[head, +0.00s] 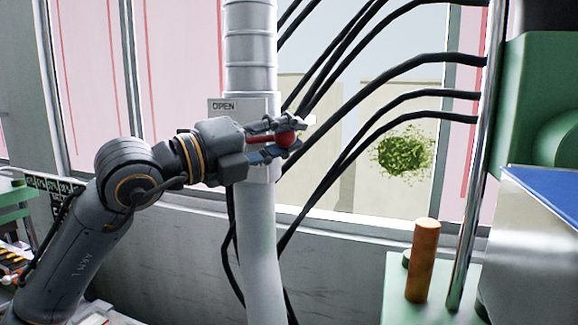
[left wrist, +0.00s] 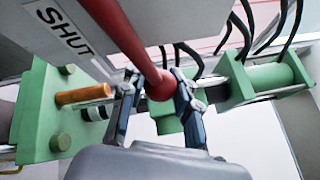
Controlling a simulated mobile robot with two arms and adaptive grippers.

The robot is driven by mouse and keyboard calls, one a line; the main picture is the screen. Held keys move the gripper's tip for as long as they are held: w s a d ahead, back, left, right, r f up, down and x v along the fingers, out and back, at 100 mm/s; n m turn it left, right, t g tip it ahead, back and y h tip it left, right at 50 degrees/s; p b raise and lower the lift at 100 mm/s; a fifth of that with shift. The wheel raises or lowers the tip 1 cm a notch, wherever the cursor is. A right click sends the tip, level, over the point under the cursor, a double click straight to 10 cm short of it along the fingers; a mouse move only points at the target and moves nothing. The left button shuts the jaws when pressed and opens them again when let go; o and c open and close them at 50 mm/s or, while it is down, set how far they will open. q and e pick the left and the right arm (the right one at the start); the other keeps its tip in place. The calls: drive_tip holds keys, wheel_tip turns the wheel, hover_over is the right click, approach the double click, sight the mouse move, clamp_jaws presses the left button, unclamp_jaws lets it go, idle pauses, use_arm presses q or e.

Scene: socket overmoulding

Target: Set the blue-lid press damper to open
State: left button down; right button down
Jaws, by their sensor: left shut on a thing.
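The damper is on a pale vertical duct (head: 250,45) in the middle of the head view. An OPEN label (head: 224,106) is on its box, above and left of my gripper. The damper's red lever (head: 257,140) ends in a round red knob (head: 286,138). My left gripper (head: 297,132) is shut on the knob, one finger on each side. In the left wrist view the lever (left wrist: 128,38) runs down to the knob between my fingers (left wrist: 156,84), beside a SHUT label (left wrist: 66,32). My gripper hides part of the lever in the head view. My right gripper is not in view.
Black hoses (head: 400,72) run behind the duct to a metal post (head: 480,150) on the right. A green machine with a blue lid (head: 545,188) and an orange handle (head: 422,260) stands at the right. A window and grey wall lie behind.

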use_arm(q)
drive_tip(key=r+n+b, duration=0.1)
drive_tip(key=b, duration=0.1)
drive_tip(key=r+n+t+b, duration=0.1)
drive_tip(key=n+b, duration=0.1)
drive_tip(key=shift+w+a+r+t+h, duration=0.15)
drive_tip(key=shift+a+t+h, duration=0.15)
drive_tip(key=shift+a, duration=0.05)
drive_tip(key=shift+w+a+r+n+t+b, duration=0.1)
drive_tip(key=shift+a+r+n+t+b, duration=0.25)
drive_tip(key=shift+r+n+b, duration=0.2)
drive_tip(key=shift+w+a+r+n+t+b, duration=0.1)
drive_tip(key=shift+a+r+n+t+b, duration=0.15)
drive_tip(key=shift+r+n+t+b, duration=0.3)
drive_tip(key=shift+r, duration=0.15)
drive_tip(key=c, duration=1.1)
unclamp_jaws()
drive_tip(key=shift+a, duration=0.1)
drive_tip(key=shift+o, duration=0.5)
drive_tip(key=shift+s+a, duration=0.1)
drive_tip(key=shift+a, duration=0.1)
drive_tip(key=shift+d, duration=0.1)
